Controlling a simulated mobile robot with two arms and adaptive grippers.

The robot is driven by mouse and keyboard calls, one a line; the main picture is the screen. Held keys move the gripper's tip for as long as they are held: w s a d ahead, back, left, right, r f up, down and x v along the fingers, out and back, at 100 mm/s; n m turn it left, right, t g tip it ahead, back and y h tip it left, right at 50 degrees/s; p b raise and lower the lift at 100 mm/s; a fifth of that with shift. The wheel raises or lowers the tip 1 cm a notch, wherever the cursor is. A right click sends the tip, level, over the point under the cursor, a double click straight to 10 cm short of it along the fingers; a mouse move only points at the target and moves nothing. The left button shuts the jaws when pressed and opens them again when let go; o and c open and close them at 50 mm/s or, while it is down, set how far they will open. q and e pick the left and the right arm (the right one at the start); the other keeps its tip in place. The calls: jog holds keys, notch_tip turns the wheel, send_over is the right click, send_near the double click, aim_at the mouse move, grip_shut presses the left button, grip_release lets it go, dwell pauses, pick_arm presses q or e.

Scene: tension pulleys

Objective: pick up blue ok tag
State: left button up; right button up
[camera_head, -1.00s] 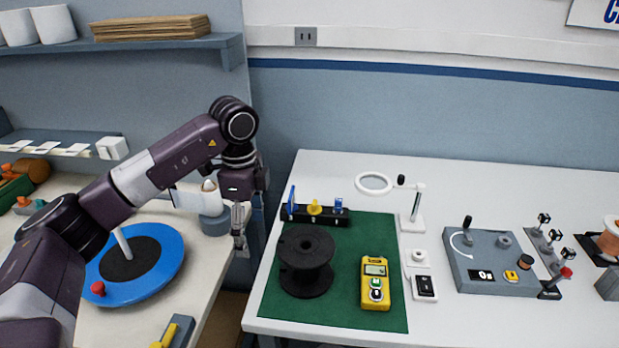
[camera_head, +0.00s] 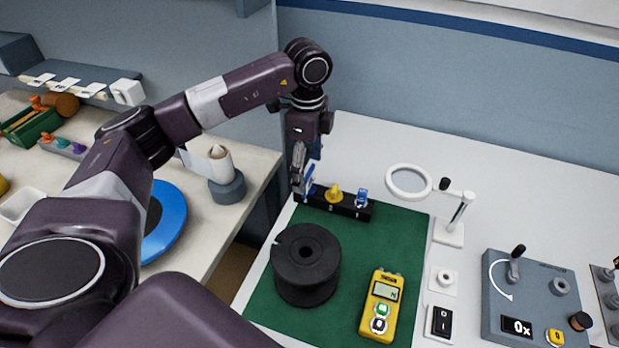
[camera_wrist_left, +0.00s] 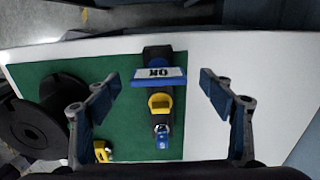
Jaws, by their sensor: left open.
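The blue OK tag (camera_wrist_left: 158,77) stands at one end of a black rack (camera_wrist_left: 151,53), with a white label reading OK. My left gripper (camera_wrist_left: 160,92) is open, its two fingers apart on either side of the tag in the wrist view and not touching it. In the head view the left gripper (camera_head: 301,182) hangs over the left end of the rack (camera_head: 345,207) and partly hides the tag there. My right gripper is not in view.
On the green mat (camera_head: 408,230) are a black spool (camera_head: 306,265) and a yellow meter (camera_head: 381,306). A magnifier (camera_head: 408,181) on a white stand and a grey control box (camera_head: 538,300) are to the right. The white table behind the rack is clear.

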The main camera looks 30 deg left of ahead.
aim_at(309, 173)
pick_arm(q)
notch_tip(309, 173, down, 4)
jog(key=shift+s+d+r+p, duration=0.1)
jog(key=shift+d+r+p, duration=0.05)
jog(key=shift+p, duration=0.45)
jog(key=shift+f, duration=0.3)
jog(key=c, duration=1.1)
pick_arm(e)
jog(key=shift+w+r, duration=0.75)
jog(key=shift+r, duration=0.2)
pick_arm(q)
jog(key=shift+r, duration=0.1)
jog(key=shift+r, duration=0.45)
notch_tip(309, 173, up, 10)
jog(key=b, duration=0.3)
jog(key=shift+r, duration=0.2)
jog(key=shift+r+p, duration=0.7)
jog(key=shift+r, duration=3.65)
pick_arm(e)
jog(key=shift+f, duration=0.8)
